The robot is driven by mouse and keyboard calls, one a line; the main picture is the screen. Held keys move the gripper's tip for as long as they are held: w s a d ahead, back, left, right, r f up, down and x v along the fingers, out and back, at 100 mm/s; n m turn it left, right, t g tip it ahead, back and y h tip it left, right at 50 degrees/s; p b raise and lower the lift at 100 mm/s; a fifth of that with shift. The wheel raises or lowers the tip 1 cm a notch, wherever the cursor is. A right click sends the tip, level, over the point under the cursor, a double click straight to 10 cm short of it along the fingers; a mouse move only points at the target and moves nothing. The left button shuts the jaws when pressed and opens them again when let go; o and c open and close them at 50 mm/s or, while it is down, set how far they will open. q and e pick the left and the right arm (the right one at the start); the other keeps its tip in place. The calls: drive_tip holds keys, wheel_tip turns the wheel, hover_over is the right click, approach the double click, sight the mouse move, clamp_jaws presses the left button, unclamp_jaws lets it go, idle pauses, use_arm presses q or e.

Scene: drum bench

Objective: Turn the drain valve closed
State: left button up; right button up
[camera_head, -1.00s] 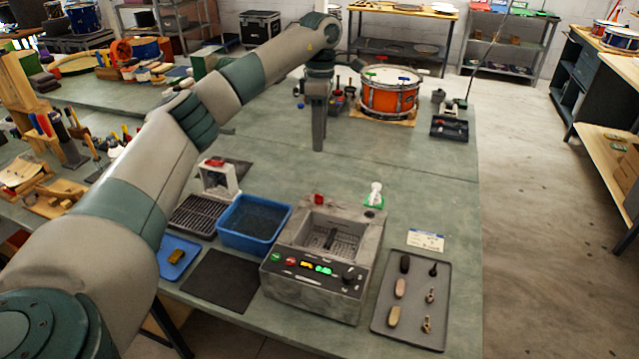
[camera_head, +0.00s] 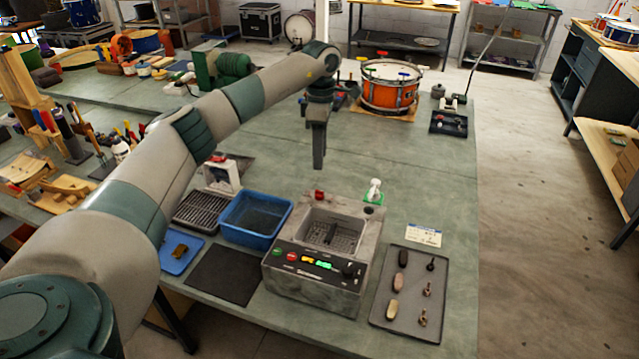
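The grey tank unit (camera_head: 318,287) stands on the bench, with a front panel of lit buttons and a black knob. A small red handle (camera_head: 319,195) sits at its back left rim; it looks like the drain valve, but its exact turn is too small to tell. My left gripper (camera_head: 318,164) points straight down above the bench, just behind and above the red handle, apart from it. I see its fingers edge-on, so any gap between them is hidden. Nothing shows held in it. My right gripper is not in view.
A blue tub (camera_head: 255,219) and a black rack (camera_head: 201,212) stand left of the tank. A white bottle (camera_head: 374,190) on a green base stands at its back right. A grey tray (camera_head: 390,325) of small parts lies right. An orange drum (camera_head: 388,93) stands behind.

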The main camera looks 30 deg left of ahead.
sight(319, 191)
use_arm(q)
drive_tip(key=f+p, duration=0.1)
drive_tip(key=f, duration=0.2)
drive_tip(key=f+p, duration=0.1)
drive_tip(key=f, duration=0.2)
drive_tip(key=f+p, duration=0.2)
drive_tip(key=f, duration=0.1)
drive_tip(key=shift+s+d+f, duration=0.1)
drive_tip(key=shift+s+f, duration=0.15)
drive_tip(key=shift+f, duration=0.9)
drive_tip(key=c, duration=0.9)
clamp_jaws()
